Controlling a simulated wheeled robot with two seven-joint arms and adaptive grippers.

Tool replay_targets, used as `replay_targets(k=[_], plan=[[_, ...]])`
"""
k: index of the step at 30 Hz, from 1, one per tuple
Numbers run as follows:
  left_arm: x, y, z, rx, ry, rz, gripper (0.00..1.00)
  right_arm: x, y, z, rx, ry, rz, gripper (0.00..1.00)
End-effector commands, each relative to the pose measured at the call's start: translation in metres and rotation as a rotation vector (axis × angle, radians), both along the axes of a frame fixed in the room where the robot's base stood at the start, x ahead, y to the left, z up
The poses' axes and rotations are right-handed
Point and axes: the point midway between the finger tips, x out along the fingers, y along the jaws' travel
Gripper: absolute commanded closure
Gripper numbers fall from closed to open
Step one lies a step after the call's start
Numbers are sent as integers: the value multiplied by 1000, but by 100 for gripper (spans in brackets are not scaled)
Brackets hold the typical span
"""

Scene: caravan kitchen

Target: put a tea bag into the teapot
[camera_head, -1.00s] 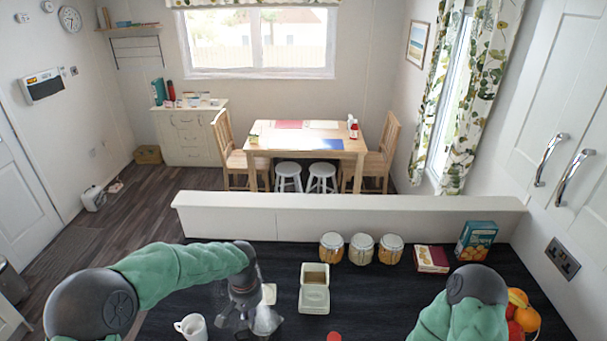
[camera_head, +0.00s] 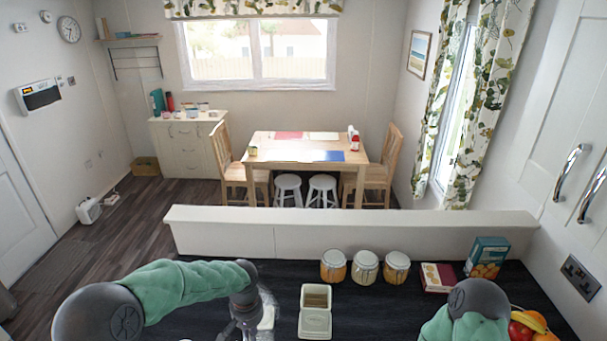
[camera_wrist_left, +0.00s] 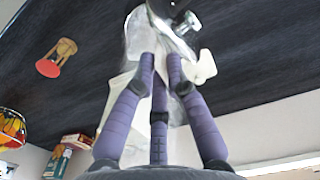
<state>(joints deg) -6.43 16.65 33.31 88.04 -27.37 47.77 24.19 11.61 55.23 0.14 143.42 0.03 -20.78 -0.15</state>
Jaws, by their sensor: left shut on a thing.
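My left gripper (camera_wrist_left: 160,72) points down over the dark worktop and is shut on a pale, thin thing that looks like a tea bag (camera_wrist_left: 158,92). Its fingers hide part of it. Clear glass, likely the teapot (camera_wrist_left: 138,38), shows around and beyond the fingertips, with a dark round part and shiny metal by it. I cannot tell whether the bag is inside the glass. In the head view my left gripper (camera_head: 245,318) is at the bottom edge. My right gripper is out of view.
A red-ended sand timer (camera_wrist_left: 57,58) stands on the worktop. Several things line the back: three jars (camera_head: 365,267), a red box (camera_head: 437,278), a teal box (camera_head: 487,257). A fruit bowl (camera_wrist_left: 12,130) is at the right. A white mug (camera_wrist_left: 204,67) is near the gripper.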

Motion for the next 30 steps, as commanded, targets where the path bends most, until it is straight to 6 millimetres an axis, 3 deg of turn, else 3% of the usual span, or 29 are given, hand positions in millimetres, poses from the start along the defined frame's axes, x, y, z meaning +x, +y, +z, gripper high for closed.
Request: replay_targets(k=[11, 12, 14, 25, 30], plan=[[0, 0, -7, 0, -1, 0, 94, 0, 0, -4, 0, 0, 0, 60], [0, 0, -7, 0, -1, 0, 74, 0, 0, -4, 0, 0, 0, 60], [0, 0, -7, 0, -1, 0, 58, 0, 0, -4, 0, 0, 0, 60], [1, 0, -5, 0, -2, 0, 58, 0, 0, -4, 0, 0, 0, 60], [2, 0, 13, 0, -5, 0, 58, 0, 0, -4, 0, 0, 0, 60]])
